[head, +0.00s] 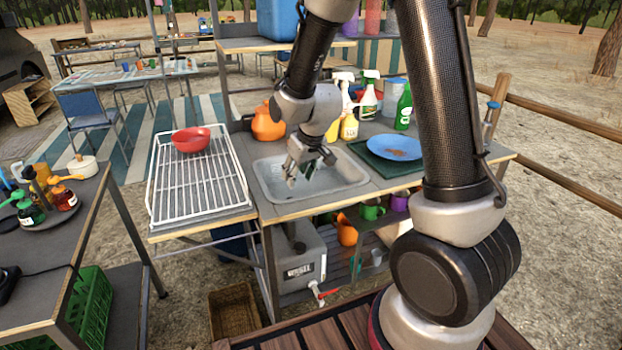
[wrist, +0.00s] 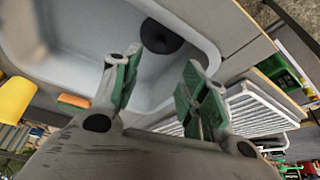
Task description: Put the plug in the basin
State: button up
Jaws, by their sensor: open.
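The grey basin (head: 345,178) is sunk in the counter in the middle of the head view. It fills the upper left of the wrist view (wrist: 85,35). My gripper (head: 303,172) points down over the basin. In the wrist view its two green-padded fingers (wrist: 158,82) are apart with nothing between them. A black round shape (wrist: 160,37) lies on the basin floor beyond the fingertips. I cannot tell whether it is the plug or the open drain. No other plug can be made out.
A white dish rack (head: 200,183) with a red bowl (head: 191,139) stands left of the basin. On the right are a green tray (head: 375,160) with a blue plate (head: 393,148) and several spray bottles. An orange jug (head: 268,123) stands behind. In the wrist view an orange sponge (wrist: 73,101) lies beside the basin.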

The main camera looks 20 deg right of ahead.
jog(key=s+d+r+m, duration=0.1)
jog(key=s+d+r, duration=0.5)
jog(key=s+r, duration=0.65)
jog(key=s+d+r+m, duration=0.1)
jog(key=s+d+r, duration=0.1)
jog(key=s, duration=0.5)
jog(key=s+d+r+m+h, duration=0.1)
jog(key=s+d+r, duration=0.2)
jog(key=s+r, duration=0.2)
jog(key=s, duration=0.3)
jog(key=shift+d+r, duration=0.25)
jog(key=shift+r, duration=0.05)
